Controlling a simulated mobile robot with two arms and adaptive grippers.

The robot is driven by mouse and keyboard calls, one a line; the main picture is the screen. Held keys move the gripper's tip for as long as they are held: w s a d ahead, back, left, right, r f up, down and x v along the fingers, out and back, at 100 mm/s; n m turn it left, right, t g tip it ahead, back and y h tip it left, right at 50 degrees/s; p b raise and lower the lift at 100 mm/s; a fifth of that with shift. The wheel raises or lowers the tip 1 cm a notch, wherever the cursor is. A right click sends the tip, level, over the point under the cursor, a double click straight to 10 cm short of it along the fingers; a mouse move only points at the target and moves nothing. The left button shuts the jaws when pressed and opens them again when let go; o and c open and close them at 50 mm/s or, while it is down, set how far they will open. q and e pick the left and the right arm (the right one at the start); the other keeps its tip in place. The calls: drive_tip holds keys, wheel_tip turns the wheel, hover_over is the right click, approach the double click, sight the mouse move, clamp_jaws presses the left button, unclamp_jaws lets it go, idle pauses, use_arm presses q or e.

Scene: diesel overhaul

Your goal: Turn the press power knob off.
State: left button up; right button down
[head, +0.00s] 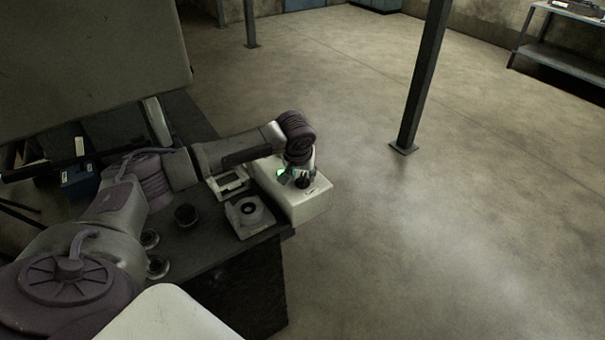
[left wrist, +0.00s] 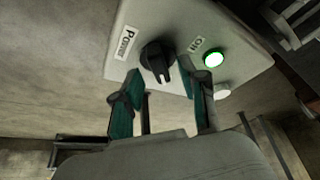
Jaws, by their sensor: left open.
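The press control box (head: 304,205) is a pale box at the right end of the dark bench. In the left wrist view its face (left wrist: 185,25) carries a black power knob (left wrist: 157,60) next to a "Power" label (left wrist: 126,42). A green lamp (left wrist: 213,59) beside the "ON" label (left wrist: 197,44) is lit. My left gripper (left wrist: 160,94) is open, its teal-padded fingers at either side of the knob's near edge; I cannot tell whether they touch it. In the head view the left gripper (head: 296,174) is at the box's top. My right gripper is not in view.
On the bench (head: 228,236) beside the box are a square fixture with a round hole (head: 249,213), a pale frame (head: 229,184), a dark cup (head: 186,215) and round parts (head: 157,266). A dark post (head: 423,80) stands beyond, with open floor to the right.

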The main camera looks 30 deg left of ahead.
use_arm(q)
drive_tip(key=shift+w+a+f, duration=0.1)
drive_tip(key=shift+w+f, duration=0.15)
drive_tip(key=shift+f, duration=0.35)
drive_tip(key=c, duration=0.7)
clamp_jaws()
